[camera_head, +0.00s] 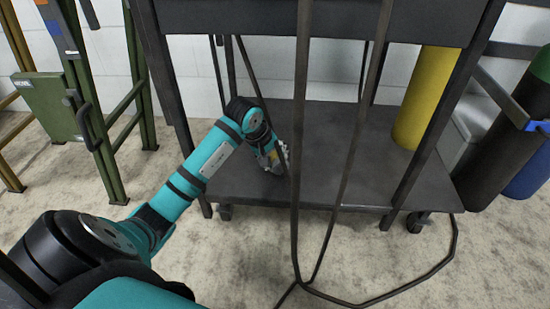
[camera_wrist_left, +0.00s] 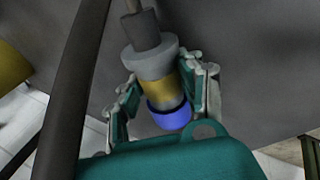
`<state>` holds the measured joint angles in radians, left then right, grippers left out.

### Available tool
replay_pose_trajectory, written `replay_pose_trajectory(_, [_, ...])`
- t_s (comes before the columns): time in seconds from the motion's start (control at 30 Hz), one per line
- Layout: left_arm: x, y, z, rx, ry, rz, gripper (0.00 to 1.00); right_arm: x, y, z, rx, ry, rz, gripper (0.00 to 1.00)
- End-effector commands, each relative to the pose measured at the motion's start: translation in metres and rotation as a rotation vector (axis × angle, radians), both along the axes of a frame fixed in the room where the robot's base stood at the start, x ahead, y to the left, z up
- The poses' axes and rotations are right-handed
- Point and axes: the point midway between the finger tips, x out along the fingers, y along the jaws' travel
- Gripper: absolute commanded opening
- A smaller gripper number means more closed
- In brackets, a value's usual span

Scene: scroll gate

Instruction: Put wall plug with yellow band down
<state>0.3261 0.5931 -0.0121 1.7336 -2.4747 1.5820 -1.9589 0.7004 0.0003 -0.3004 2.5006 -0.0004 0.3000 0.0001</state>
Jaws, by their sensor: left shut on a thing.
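The wall plug with yellow band (camera_wrist_left: 160,67) shows in the left wrist view as a grey body with a yellow band, a blue ring at the near end and a dark cable end at the far end. My left gripper (camera_wrist_left: 170,80) is shut on it, with one finger on each side of the yellow band. In the head view my left gripper (camera_head: 277,160) is over the front part of the cart's lower shelf (camera_head: 330,180); whether the plug touches the shelf I cannot tell. In the head view the plug is too small to make out. My right gripper is in neither view.
Dark cables (camera_head: 345,170) hang in front of the cart, right of my gripper, and loop on the floor. A yellow cylinder (camera_head: 425,95) stands at the shelf's right. Cart legs (camera_head: 165,80) frame the shelf. The shelf middle is clear.

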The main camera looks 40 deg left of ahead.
Motion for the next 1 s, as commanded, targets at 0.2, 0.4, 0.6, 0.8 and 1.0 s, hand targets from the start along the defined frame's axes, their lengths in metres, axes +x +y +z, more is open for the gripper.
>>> replay_pose_trajectory(0.2, [0.000, 0.001, -0.008, 0.001, 0.000, 0.000, 0.00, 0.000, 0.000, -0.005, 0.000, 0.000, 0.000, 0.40])
replay_pose_trajectory(0.4, [0.000, 0.000, -0.013, 0.001, 0.002, 0.000, 0.00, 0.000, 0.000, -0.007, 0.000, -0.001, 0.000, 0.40])
replay_pose_trajectory(0.6, [-0.001, 0.000, -0.014, 0.001, 0.006, 0.001, 0.60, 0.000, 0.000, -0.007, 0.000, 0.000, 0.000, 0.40])
replay_pose_trajectory(0.8, [-0.002, 0.000, -0.014, 0.000, 0.008, 0.000, 0.61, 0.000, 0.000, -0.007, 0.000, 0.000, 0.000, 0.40])
replay_pose_trajectory(1.0, [-0.001, -0.001, -0.013, -0.002, 0.007, 0.000, 0.61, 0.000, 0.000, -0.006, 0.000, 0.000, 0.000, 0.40])
